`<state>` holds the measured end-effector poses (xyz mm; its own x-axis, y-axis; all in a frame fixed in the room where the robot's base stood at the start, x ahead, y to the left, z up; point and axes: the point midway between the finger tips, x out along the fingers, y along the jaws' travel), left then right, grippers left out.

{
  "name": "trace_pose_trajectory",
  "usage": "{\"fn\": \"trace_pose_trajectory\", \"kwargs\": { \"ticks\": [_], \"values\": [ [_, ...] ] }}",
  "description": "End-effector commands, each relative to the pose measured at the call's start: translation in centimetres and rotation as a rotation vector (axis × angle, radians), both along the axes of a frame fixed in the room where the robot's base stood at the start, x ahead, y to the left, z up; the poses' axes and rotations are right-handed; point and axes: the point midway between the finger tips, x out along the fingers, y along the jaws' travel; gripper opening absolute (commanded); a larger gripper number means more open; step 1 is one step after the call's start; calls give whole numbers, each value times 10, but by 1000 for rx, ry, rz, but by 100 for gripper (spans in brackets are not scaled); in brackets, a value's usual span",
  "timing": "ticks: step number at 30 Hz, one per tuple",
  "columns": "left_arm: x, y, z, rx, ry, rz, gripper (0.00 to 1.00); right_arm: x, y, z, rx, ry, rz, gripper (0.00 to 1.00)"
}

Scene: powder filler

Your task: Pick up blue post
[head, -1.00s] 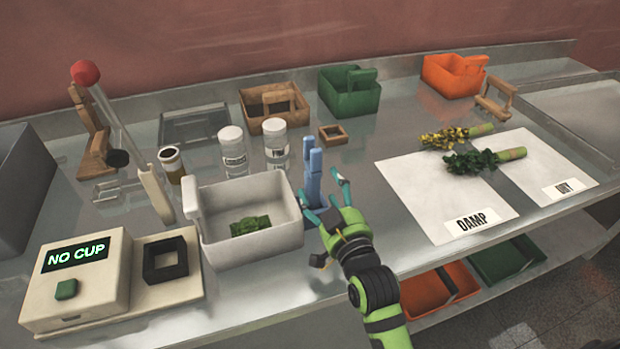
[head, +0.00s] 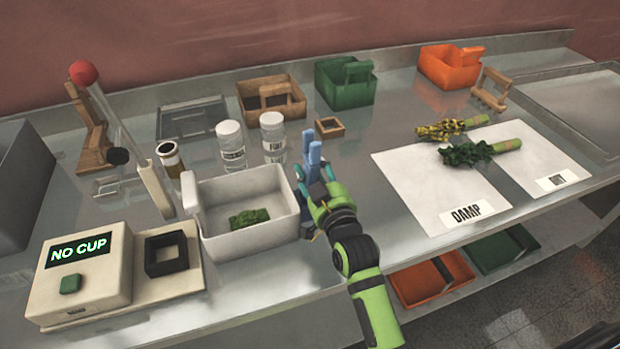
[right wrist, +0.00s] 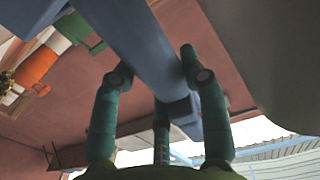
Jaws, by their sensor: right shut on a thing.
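The blue post (head: 313,148) stands on the metal table just right of the white bin (head: 253,212), with a forked top. My right gripper (head: 311,180) is shut on the post around its middle, and the hand hides the lower part. In the right wrist view the blue post (right wrist: 150,55) runs between the green fingers of the right gripper (right wrist: 155,78). My left gripper is not in view.
The white bin holds a green bundle (head: 249,219). Two white-lidded jars (head: 231,146) stand behind it. A white sheet marked DAMP (head: 440,190) lies to the right with leafy bundles. A scale reading NO CUP (head: 80,275) is at the front left.

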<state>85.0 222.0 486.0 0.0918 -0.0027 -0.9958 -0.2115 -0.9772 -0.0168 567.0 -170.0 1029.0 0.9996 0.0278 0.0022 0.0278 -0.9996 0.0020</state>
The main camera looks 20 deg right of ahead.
Motion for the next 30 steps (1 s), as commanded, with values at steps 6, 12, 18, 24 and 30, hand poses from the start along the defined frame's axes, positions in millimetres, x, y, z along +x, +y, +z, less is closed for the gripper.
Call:
{"fn": "trace_pose_trajectory", "kwargs": {
  "ticks": [6,12,18,24,30],
  "values": [
    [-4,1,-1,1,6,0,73,0,2,5,7,-2,4,3],
    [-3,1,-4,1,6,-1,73,0,3,39,10,-9,5,3],
    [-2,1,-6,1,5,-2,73,0,3,79,8,-8,6,0],
    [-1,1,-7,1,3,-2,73,0,2,99,5,-3,4,0],
    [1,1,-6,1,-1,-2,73,0,1,101,4,0,3,0]
  ]
}}
